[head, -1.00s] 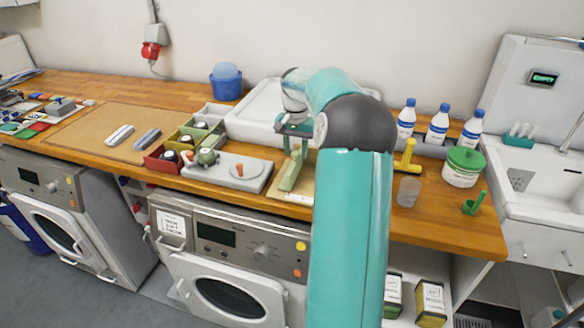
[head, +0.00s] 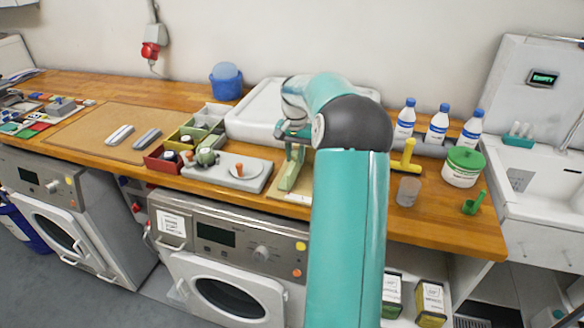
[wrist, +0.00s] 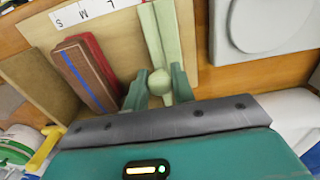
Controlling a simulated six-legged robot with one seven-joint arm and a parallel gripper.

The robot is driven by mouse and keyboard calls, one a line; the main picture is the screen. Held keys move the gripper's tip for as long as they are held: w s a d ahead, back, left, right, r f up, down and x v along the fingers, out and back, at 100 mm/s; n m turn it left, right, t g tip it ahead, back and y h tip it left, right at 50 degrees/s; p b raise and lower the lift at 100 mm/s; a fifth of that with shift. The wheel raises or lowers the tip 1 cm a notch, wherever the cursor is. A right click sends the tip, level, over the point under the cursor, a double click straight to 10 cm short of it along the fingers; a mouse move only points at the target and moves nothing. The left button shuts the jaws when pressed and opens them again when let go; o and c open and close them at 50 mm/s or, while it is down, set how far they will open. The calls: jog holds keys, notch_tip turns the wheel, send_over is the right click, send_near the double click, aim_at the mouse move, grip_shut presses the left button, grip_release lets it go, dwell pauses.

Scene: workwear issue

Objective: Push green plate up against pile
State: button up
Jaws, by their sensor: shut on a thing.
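The pale green plate (wrist: 181,35) lies on a tan board (wrist: 125,45) with a size strip lettered S, M, L (wrist: 95,10). It also shows in the head view (head: 288,178). My gripper (wrist: 160,92) is shut on the plate's round pale knob (wrist: 159,82). It shows small above the plate in the head view (head: 293,130). The pile (wrist: 85,75), red and brown slabs with a blue stripe, lies left of the plate in the wrist view. Bare board separates them. My arm hides the pile in the head view.
A grey block with a round disc (wrist: 262,20) lies right of the board in the wrist view. In the head view, a white tray (head: 250,122) stands behind, and a yellow tool (head: 405,157) and clear cup (head: 408,191) stand right of my arm.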

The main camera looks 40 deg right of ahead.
jog(key=shift+s+d+r, duration=0.1)
jog(key=shift+s+d, duration=1)
jog(key=shift+s, duration=0.95)
jog(key=shift+s+d+f, duration=0.1)
jog(key=shift+s+d, duration=0.95)
jog(key=shift+s, duration=0.95)
jog(key=shift+s+d+r, duration=0.1)
jog(key=shift+s+d, duration=1)
jog(key=shift+s, duration=0.95)
jog(key=o, duration=0.6)
notch_tip(320, 180, up, 8)
jog(key=shift+f, duration=0.1)
jog(key=shift+a, duration=0.1)
